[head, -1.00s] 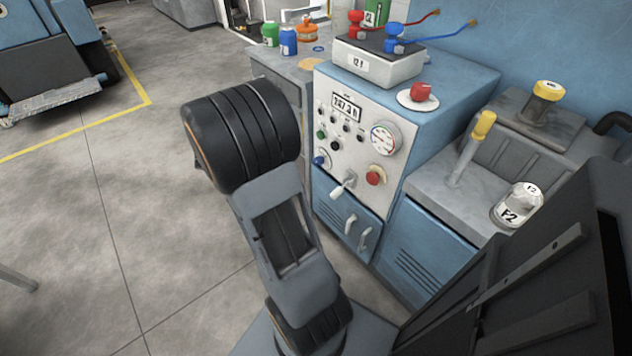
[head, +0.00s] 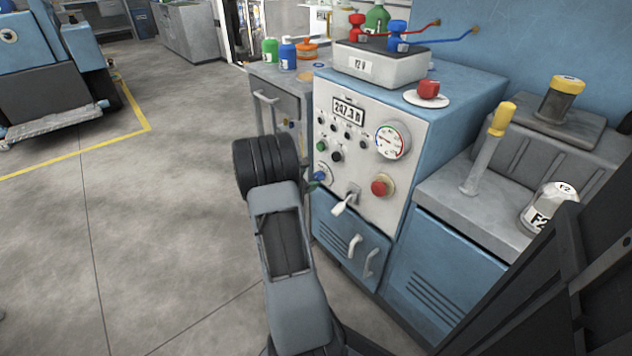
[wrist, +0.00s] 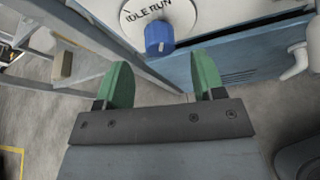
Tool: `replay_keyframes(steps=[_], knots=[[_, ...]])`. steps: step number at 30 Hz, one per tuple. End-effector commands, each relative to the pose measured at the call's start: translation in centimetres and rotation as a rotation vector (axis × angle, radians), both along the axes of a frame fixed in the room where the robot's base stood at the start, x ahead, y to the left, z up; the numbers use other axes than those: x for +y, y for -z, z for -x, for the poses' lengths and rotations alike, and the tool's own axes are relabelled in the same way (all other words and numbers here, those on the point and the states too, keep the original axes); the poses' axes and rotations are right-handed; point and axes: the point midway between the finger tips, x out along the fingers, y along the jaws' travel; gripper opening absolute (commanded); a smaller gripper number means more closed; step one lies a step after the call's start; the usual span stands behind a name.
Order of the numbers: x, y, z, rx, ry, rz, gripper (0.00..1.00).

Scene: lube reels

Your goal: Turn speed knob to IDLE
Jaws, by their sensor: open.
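The blue speed knob (wrist: 159,38) sits on a round white dial (wrist: 182,14) marked IDLE and RUN in the wrist view. A short pale mark shows on the knob, but I cannot tell which word it points to. My gripper (wrist: 164,80) is open and empty. Its two green fingers stand apart, and the knob appears between and beyond their tips, not between the pads. In the head view the knob (head: 319,177) is at the lower left of the white control panel (head: 362,130), right by the end of my arm, which mostly hides the gripper.
A white lever (head: 343,203) and a red button (head: 382,186) are on the panel right of the knob. A gauge (head: 392,141) and display (head: 348,111) are above. Open floor (head: 170,220) is to the left.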

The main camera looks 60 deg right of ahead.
Motion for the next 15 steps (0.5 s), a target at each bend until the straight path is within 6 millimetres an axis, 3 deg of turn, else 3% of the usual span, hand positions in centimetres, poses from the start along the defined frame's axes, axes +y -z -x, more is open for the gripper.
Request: replay_keyframes(steps=[6, 15], knots=[[-2.9, 1.4, 0.6, -0.002, 0.002, 0.0, 0.63], [-4.5, 1.9, 1.0, -0.001, -0.001, 0.001, 0.63]])
